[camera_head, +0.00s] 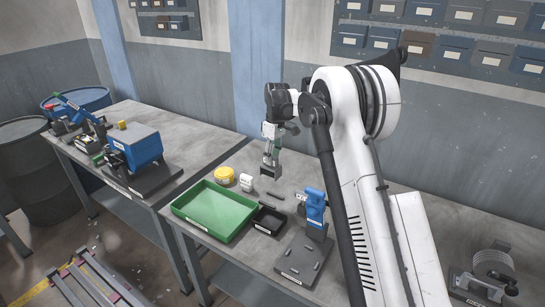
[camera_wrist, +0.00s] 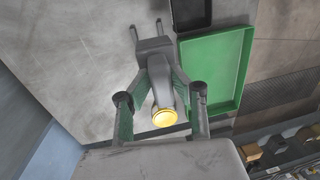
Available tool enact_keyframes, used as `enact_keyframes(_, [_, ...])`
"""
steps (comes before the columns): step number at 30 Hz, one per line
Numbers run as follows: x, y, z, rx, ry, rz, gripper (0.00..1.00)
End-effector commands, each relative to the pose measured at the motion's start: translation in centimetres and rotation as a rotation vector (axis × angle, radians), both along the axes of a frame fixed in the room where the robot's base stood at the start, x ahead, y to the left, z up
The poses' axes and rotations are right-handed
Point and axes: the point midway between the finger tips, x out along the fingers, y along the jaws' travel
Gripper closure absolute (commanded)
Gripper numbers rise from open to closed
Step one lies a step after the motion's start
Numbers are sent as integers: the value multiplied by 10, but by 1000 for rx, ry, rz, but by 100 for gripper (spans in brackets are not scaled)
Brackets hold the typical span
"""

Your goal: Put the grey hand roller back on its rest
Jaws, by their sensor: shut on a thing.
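My gripper (camera_head: 270,168) hangs over the right-hand bench with its fingers pointing down. It is shut on the grey hand roller (camera_wrist: 153,47), whose blocky end shows just past the fingertips in the wrist view. In the head view the held roller (camera_head: 270,172) is a small dark-grey block, apparently above the bench top. Two thin dark prongs show beyond the block in the wrist view; I cannot tell whether they belong to the roller or to its rest. I cannot clearly make out the rest. A dark bar (camera_head: 275,195) lies below and right of my gripper.
A green tray (camera_head: 213,208) and a small black tray (camera_head: 268,220) stand at the bench's front. A yellow-topped tin (camera_head: 225,175) and a white container (camera_head: 247,181) stand left of my gripper. A blue device (camera_head: 314,206) stands on a grey plate at the right.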

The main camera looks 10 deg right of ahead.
Motion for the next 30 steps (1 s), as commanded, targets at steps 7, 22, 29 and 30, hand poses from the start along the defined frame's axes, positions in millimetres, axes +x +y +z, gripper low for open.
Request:
enact_keyframes(7, [6, 0, 2, 7, 1, 34, 100])
enact_keyframes(22, [4, -1, 0, -4, -11, 32, 100])
enact_keyframes(29, [5, -1, -13, -4, -10, 32, 100])
enact_keyframes(30, [5, -1, -15, -4, -10, 32, 100])
